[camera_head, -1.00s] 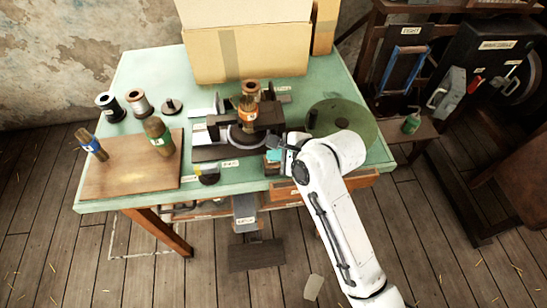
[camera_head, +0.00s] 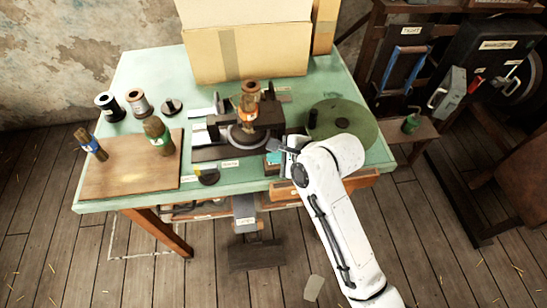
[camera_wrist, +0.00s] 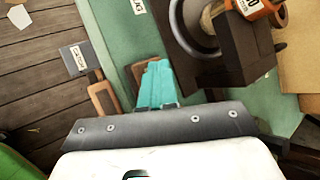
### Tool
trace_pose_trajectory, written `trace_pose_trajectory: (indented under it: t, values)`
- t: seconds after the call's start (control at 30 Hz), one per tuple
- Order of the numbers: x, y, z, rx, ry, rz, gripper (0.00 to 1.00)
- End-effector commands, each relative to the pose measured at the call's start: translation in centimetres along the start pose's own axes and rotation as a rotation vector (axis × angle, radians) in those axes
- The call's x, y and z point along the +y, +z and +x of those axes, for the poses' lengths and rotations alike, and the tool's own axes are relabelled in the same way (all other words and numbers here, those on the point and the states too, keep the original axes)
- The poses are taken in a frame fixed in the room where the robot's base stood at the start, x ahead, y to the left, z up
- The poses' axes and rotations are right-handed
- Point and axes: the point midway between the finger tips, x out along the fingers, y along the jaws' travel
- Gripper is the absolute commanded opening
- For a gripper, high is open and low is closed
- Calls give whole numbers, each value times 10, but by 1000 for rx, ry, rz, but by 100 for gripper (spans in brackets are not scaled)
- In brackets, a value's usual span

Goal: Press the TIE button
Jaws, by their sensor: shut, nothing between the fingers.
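My gripper (camera_head: 272,158) is at the table's front edge, right of centre, in front of the press (camera_head: 244,134). Its teal fingers (camera_wrist: 155,86) are shut together with nothing between them. In the wrist view the fingertips are over or against a small brown block (camera_wrist: 139,72) beside the press; I cannot tell whether they touch. The fingers hide part of this block. No label reading TIE is legible, so I cannot tell which part is the TIE button. A bottle with an orange band (camera_head: 249,101) stands upright in the press.
A green disc (camera_head: 342,122) lies right of the press. A wooden board (camera_head: 126,178) with two bottles is at left, with spools (camera_head: 108,105) behind. Cardboard boxes (camera_head: 247,48) stand at the back. A labelled pedal (camera_head: 245,210) is below the front edge.

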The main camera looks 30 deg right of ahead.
Motion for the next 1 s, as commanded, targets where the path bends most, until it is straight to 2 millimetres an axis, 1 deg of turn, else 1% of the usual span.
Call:
trace_pose_trajectory:
  t: [0.27, 0.8, 1.0]
  values:
    - [0, 0, 0, 2, 2, 1, 0]
    - [-12, 12, -17, 1, 1, 1, 0]
    - [-13, 13, -18, 1, 1, 0, 0]
